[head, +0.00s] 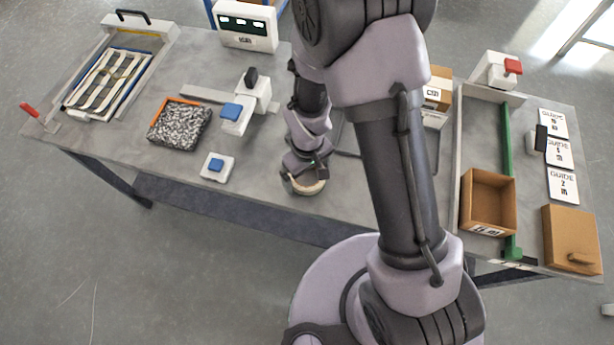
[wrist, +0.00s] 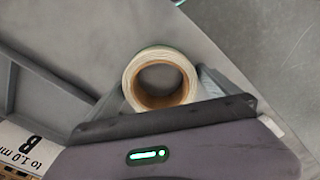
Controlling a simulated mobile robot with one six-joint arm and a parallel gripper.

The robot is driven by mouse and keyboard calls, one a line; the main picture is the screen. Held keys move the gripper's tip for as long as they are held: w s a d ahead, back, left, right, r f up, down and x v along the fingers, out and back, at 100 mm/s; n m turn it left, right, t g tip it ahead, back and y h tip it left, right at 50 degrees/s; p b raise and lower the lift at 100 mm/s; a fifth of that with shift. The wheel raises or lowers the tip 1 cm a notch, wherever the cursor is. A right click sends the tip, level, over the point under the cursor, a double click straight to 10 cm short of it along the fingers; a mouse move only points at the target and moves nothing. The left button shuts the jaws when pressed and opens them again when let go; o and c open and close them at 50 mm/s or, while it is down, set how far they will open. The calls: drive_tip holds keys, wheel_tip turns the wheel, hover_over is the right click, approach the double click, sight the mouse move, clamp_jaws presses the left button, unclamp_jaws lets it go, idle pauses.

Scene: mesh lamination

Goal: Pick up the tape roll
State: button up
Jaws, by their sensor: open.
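The tape roll (wrist: 133,84) is a cream ring with a brown cardboard core. It lies flat on the grey table (wrist: 70,40), and its round opening faces up in the wrist view. In the head view the tape roll (head: 308,190) shows near the table's front edge, its top partly hidden by my gripper (head: 305,172). My gripper, also seen in the wrist view (wrist: 160,92), is open, with a finger on each side of the roll. I cannot tell whether either finger touches it.
A white block with a blue button (head: 217,167) and a black-and-white mesh pad (head: 180,125) lie to the left. An open brown box (head: 488,200) stands to the right. The table around the roll looks clear.

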drive_tip(key=shift+r, duration=0.1)
drive_tip(key=c, duration=1.3)
